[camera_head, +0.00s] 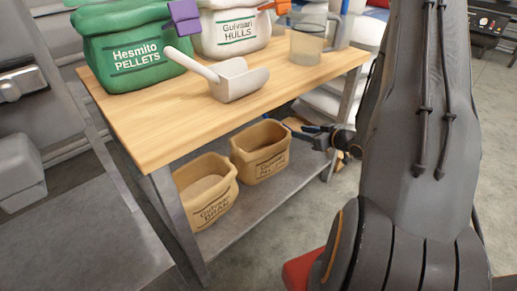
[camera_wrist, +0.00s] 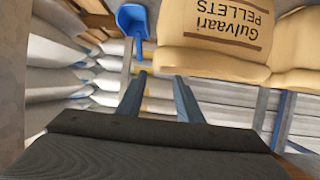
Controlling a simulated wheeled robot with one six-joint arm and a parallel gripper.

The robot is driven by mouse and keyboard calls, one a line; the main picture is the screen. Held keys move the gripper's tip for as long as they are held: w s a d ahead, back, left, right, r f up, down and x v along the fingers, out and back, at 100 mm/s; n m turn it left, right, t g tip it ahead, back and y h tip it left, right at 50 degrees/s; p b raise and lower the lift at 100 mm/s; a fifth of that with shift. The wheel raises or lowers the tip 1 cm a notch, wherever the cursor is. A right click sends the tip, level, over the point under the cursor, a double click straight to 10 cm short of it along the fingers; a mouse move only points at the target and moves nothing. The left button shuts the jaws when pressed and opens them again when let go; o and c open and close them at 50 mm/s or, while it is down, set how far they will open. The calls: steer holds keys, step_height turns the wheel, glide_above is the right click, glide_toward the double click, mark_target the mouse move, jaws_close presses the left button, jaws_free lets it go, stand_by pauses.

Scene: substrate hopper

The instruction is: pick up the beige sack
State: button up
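Two beige sacks with open tops stand upright on the lower shelf in the head view. The front one (camera_head: 205,190) reads "Gulvaari BRAN"; the one behind it (camera_head: 260,152) appears to read "Gulvaari PELLETS". In the wrist view the PELLETS sack (camera_wrist: 214,35) appears upside down at the top, with another beige sack (camera_wrist: 298,72) at the right edge. My gripper (camera_head: 312,132) is just right of the PELLETS sack, under the tabletop. In the wrist view my gripper (camera_wrist: 158,85) has its fingers apart with nothing between them. The fingertips look clear of the sack.
The wooden tabletop (camera_head: 150,128) above holds a green sack (camera_head: 135,50), a white sack (camera_head: 236,32), a white scoop (camera_head: 235,82) and a clear jug (camera_head: 307,45). A table leg (camera_head: 345,105) stands near my gripper. A blue scoop (camera_wrist: 134,22) and stacked white sacks (camera_wrist: 55,70) show in the wrist view.

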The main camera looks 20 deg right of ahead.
mark_target(282, 125)
steer(key=b+x, duration=0.3)
steer(key=x, duration=0.4)
steer(key=shift+w+d+r, duration=0.1)
steer(key=shift+w+d, duration=0.05)
steer(key=b+x, duration=0.3)
steer(key=x, duration=0.2)
steer(key=shift+w, duration=0.25)
steer(key=shift+c, duration=0.2)
jaws_close()
stand_by(0.8)
